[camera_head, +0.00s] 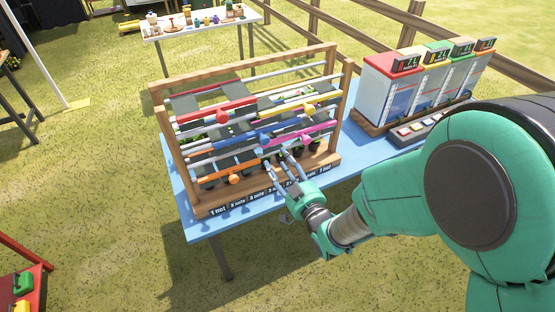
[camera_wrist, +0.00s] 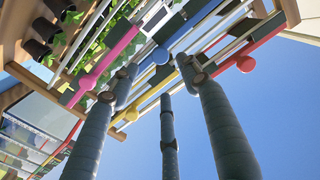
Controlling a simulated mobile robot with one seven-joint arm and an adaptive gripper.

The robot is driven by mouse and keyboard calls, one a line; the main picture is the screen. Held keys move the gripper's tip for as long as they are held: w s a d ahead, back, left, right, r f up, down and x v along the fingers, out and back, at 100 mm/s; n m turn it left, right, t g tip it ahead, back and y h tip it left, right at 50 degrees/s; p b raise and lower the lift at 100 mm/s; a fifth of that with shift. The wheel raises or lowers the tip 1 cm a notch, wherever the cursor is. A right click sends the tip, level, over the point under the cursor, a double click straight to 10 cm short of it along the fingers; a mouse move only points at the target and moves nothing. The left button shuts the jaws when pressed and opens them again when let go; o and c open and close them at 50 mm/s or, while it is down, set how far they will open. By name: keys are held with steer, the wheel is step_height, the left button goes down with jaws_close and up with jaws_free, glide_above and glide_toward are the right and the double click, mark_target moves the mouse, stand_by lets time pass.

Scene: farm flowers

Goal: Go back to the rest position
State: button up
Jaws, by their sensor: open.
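My gripper (camera_head: 283,164) reaches in front of a wooden-framed rack (camera_head: 166,130) on a blue table (camera_head: 205,226). Its fingers are spread and nothing shows between them. The rack carries coloured slides with knobs: red (camera_head: 236,115), yellow (camera_head: 308,109), blue (camera_head: 265,138), pink (camera_head: 305,138) and orange (camera_head: 233,179). In the wrist view the fingers (camera_wrist: 165,95) point up at the rack's bars. The pink slide (camera_wrist: 105,65) and its knob lie close by the left finger. I cannot tell whether the fingers touch the rack.
Several containers with coloured tops (camera_head: 400,92) stand on the table's right, with a button panel (camera_head: 416,128) in front. A white table with small items (camera_head: 208,28) stands behind. A red stand (camera_head: 30,285) is at the lower left. Grass in front is clear.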

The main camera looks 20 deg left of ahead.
stand_by(0.6)
steer(key=w+d+r+m+h, duration=0.1)
steer(key=d+r+m+h, duration=0.2)
steer(key=d, duration=0.5)
steer(key=w+d+r+g+h, duration=0.1)
steer(key=d+r+h, duration=0.2)
steer(key=d+r, duration=0.4)
steer(key=w+d+r+m+h, duration=0.1)
steer(key=d+r+m+h, duration=0.2)
steer(key=d, duration=0.7)
steer(key=s+d+r+m+g+h, duration=0.1)
steer(key=s+d+r+g+h, duration=0.1)
steer(key=s+d, duration=0.5)
steer(key=s+d+r+m+g+h, duration=0.1)
steer(key=s+d, duration=0.7)
steer(key=s, duration=1.2)
step_height(320, 180, up, 2)
steer(key=m+g, duration=0.1)
steer(key=g, duration=0.2)
steer(key=shift+d+r+h, duration=0.2)
steer(key=shift+r+h, duration=0.05)
steer(key=shift+h, duration=0.15)
